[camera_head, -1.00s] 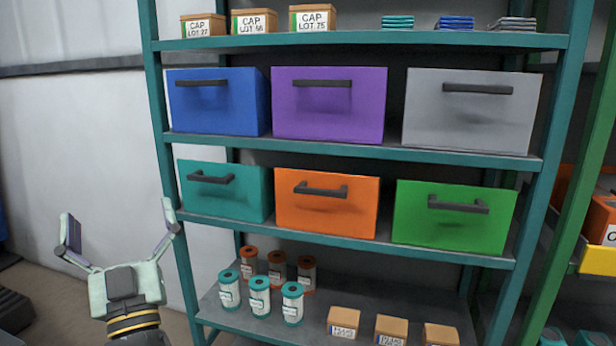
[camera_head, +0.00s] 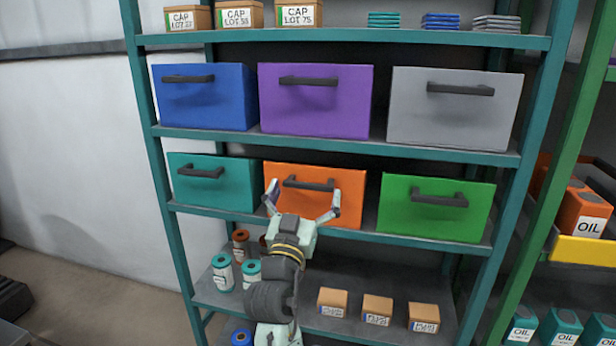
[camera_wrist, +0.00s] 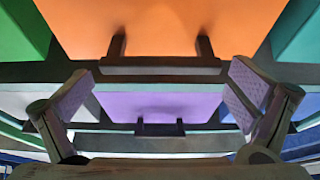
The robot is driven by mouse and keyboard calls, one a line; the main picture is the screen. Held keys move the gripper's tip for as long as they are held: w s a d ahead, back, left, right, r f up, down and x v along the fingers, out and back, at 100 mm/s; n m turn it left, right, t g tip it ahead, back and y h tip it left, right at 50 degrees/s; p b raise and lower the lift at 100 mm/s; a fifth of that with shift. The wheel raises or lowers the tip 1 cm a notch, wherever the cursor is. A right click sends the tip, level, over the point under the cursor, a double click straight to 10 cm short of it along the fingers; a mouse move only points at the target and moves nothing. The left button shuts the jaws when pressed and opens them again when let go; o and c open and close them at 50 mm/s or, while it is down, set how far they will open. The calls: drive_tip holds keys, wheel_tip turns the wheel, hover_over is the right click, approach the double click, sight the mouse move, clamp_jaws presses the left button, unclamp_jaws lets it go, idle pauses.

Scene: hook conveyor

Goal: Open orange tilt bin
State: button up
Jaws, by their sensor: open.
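The orange tilt bin (camera_head: 350,180) is the middle one in the row on the third shelf down. Its front looks in line with its neighbours, with a dark bar handle (camera_head: 308,184) near its top. My gripper (camera_head: 303,203) is open in front of the bin, fingers spread to either side of the handle and slightly below it in the picture. The wrist view looks inverted: the orange front (camera_wrist: 160,25) fills the top, and the handle (camera_wrist: 160,65) lies between and beyond my fingers (camera_wrist: 160,88). I cannot tell whether they touch the bin. My arm hides its lower left part.
A teal bin (camera_head: 235,195) and a green bin (camera_head: 400,215) flank it. Blue, purple (camera_head: 350,110) and grey bins stand on the shelf above. Several canisters (camera_head: 222,272) and small boxes (camera_head: 377,308) stand below. A green rack post (camera_head: 530,190) is at right.

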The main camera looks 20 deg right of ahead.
drive_tip(key=shift+x, duration=1.25)
drive_tip(key=shift+c, duration=0.4)
drive_tip(key=c, duration=1.3)
drive_tip(key=shift+o, duration=0.2)
drive_tip(key=shift+a+f, duration=0.1)
drive_tip(key=shift+f, duration=0.05)
